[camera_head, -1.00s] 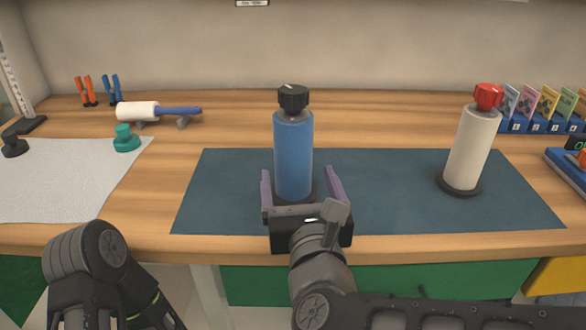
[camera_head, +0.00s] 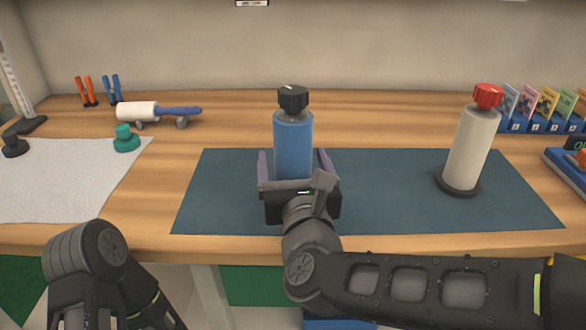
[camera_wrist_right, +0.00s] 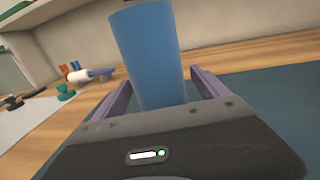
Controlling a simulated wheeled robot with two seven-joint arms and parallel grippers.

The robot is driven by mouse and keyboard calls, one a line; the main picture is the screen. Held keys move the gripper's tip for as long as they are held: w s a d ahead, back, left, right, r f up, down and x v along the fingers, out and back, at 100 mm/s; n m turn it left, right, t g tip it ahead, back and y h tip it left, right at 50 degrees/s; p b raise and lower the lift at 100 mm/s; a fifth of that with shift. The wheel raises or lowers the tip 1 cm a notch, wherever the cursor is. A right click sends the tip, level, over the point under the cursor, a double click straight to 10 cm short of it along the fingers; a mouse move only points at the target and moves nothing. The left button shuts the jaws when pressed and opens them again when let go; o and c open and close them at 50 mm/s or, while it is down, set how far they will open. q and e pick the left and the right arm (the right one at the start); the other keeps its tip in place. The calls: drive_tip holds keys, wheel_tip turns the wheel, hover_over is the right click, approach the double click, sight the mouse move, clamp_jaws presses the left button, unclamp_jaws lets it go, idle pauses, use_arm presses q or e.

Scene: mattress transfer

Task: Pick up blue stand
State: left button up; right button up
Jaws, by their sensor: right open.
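The blue stand (camera_head: 293,143) is a blue cylinder with a black knob on top, upright on the dark mat (camera_head: 400,210). Its base is hidden behind my right gripper (camera_head: 296,165) in the head view. The right gripper is open, with one purple finger on each side of the cylinder. In the right wrist view the cylinder (camera_wrist_right: 148,55) rises between the two fingers, and a gap shows on the right side. My left gripper is not in view; only part of my left arm shows at the lower left.
A cream cylinder (camera_head: 470,145) with a red knob stands on the mat's right side. A lint roller (camera_head: 150,110) rests at the back left. A white cloth (camera_head: 65,180) with a green knob piece (camera_head: 126,140) lies on the left. Card holders (camera_head: 540,115) stand at the far right.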

idle(0.3)
clamp_jaws()
drive_tip(key=shift+r, duration=0.2)
idle(0.9)
